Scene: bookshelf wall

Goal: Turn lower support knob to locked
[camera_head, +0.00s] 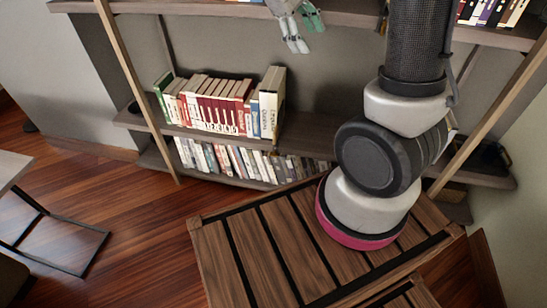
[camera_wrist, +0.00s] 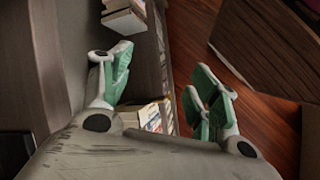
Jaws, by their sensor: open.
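My gripper (camera_head: 306,30) shows at the top of the head view, in front of the upper part of the bookshelf, cut off by the picture's edge. In the wrist view my gripper (camera_wrist: 164,72) has its green-padded fingers spread apart with nothing between them. I cannot make out a lower support knob in either view.
Upright books (camera_head: 215,107) fill part of a middle shelf (camera_head: 318,130), with more books (camera_head: 235,160) below. A wooden post (camera_head: 137,85) runs along the shelf's left side. A slatted wooden surface (camera_head: 235,260) is in front. Wood floor (camera_head: 110,185) is open at left.

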